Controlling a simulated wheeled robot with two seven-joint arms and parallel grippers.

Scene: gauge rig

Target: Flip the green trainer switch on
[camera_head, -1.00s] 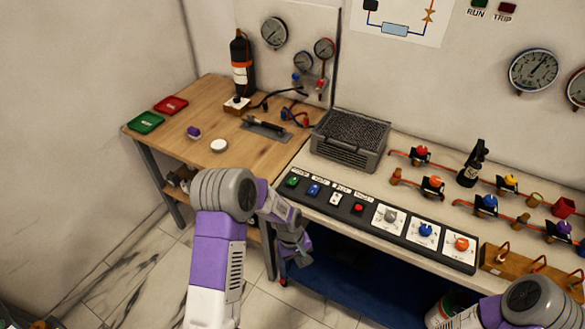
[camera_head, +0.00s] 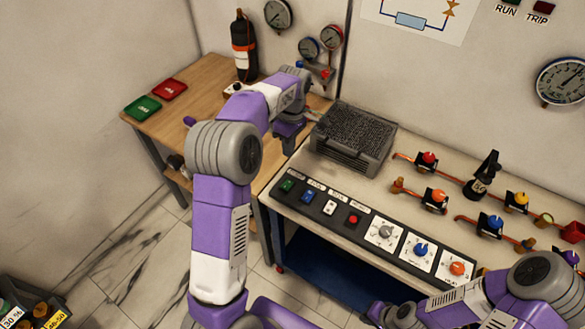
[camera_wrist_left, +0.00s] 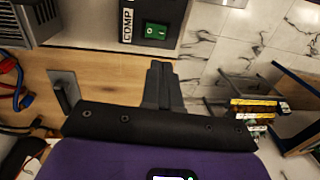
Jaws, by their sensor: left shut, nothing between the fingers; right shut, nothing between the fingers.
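The green trainer switch (camera_head: 287,185) is at the left end of the black switch panel (camera_head: 322,222) on the bench's front edge. In the left wrist view the green switch (camera_wrist_left: 156,31) is a rocker with white marks beside a COMP label; I cannot tell its position.
Blue, white and red switches and several knobs share the panel. A grey ribbed box (camera_head: 352,137) stands behind it. Valves line the bench at right. A wooden table (camera_head: 160,117) with red and green trays is at left, partly hidden by my left arm.

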